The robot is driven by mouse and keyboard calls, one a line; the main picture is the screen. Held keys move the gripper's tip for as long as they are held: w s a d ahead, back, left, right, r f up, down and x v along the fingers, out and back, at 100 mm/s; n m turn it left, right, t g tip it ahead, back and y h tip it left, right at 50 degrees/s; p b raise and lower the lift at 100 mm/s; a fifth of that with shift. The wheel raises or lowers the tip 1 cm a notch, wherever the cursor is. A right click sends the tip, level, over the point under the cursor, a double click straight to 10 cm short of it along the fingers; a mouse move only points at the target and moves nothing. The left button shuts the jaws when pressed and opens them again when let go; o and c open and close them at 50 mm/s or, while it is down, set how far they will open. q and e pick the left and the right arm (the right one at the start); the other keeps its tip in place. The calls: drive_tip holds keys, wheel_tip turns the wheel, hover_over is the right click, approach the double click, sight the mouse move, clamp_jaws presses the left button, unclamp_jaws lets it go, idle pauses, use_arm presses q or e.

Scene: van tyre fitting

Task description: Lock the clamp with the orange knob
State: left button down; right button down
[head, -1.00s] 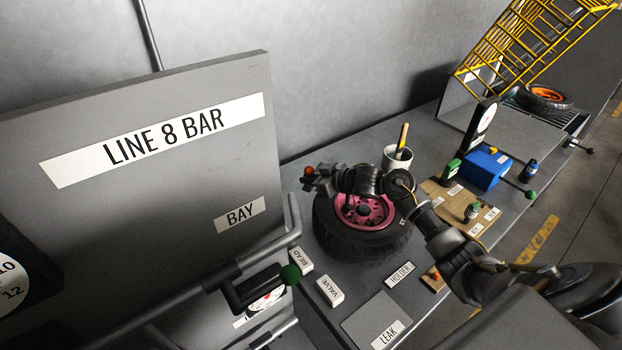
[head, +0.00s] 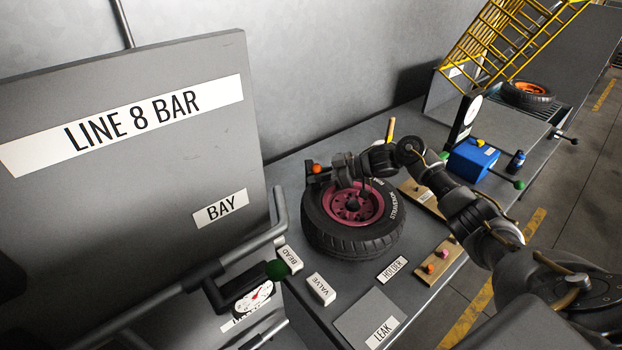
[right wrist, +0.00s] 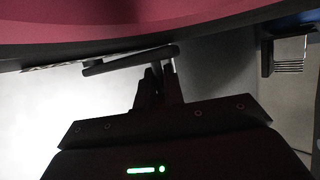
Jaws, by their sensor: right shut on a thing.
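The orange knob (head: 316,168) shows at the far left edge of the tyre with the pink rim (head: 352,206), which lies flat on the bench. My right gripper (head: 328,170) is right beside the knob, at the rear left of the tyre. In the right wrist view my right gripper (right wrist: 158,78) is shut on a thin dark bar, the clamp lever (right wrist: 125,61), with a pink surface close above it. The clamp's body is mostly hidden behind my gripper, so I cannot tell whether it is locked. My left gripper is not in view.
A grey panel (head: 120,200) and a pipe with a green-knobbed handle (head: 276,270) stand at the left. White BEAD (head: 289,260) and VALVE (head: 321,289) blocks lie in front of the tyre. A blue box (head: 472,160) and a yellow cage (head: 510,40) are at the right.

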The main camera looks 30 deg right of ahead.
drive_tip(key=shift+w+d+r, duration=0.1)
drive_tip(key=shift+d+r, duration=0.2)
drive_tip(key=shift+d, duration=0.25)
drive_tip(key=shift+d+r, duration=0.25)
drive_tip(key=shift+d, duration=0.35)
drive_tip(key=c, duration=1.8)
unclamp_jaws()
drive_tip(key=shift+o, duration=1.4)
drive_tip(key=shift+w+f, duration=0.15)
drive_tip(key=shift+s, duration=0.25)
drive_tip(key=shift+f, duration=0.1)
